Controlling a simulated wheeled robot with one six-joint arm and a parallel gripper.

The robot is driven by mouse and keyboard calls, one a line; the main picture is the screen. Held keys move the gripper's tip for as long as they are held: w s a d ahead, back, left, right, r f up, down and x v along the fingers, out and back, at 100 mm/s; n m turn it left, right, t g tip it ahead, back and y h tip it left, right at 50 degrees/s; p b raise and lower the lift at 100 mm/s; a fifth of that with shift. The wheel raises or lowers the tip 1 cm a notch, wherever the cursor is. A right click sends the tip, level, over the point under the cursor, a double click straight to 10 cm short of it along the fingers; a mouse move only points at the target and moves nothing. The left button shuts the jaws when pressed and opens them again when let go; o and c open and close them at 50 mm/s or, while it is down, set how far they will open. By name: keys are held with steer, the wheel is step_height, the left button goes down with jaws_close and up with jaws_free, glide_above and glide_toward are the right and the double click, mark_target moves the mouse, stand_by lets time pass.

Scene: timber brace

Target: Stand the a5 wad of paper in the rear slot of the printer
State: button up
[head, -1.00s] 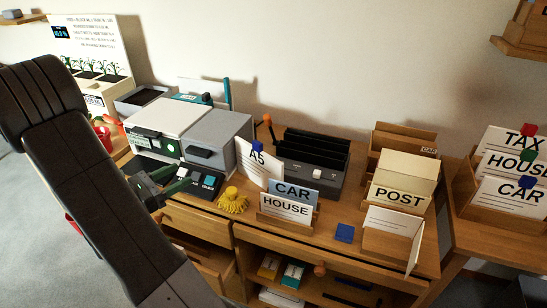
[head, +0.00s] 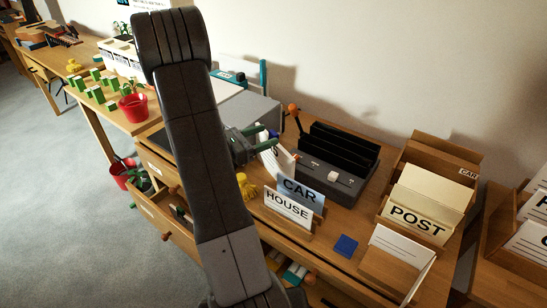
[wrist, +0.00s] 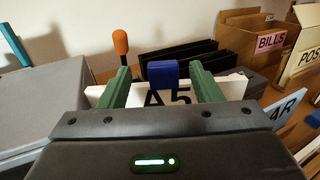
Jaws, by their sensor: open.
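The A5 wad (head: 279,160) is white and stands on the desk, left of a black slotted unit. Its blue tab (wrist: 162,73) and "A5" print (wrist: 167,97) show in the wrist view. My gripper (wrist: 162,85) is open, with one green finger on each side of the tab and gaps between. In the head view my gripper (head: 262,138) is at the wad's top. A grey-topped machine, which looks like the printer (head: 250,112), stands behind my arm, mostly hidden. It also shows at the left of the wrist view (wrist: 55,98). Its rear slot cannot be made out.
The black slotted unit (head: 335,160) and an orange-tipped lever (head: 294,109) are close to the wad. CAR and HOUSE cards (head: 290,205) stand in front, beside a yellow object (head: 246,188). A POST holder (head: 420,208) is at right. A blue block (head: 346,245) lies on the desk.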

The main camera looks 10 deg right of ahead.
mark_target(271, 134)
steer(key=shift+x, duration=1.85)
steer(key=shift+s, duration=0.15)
jaws_close()
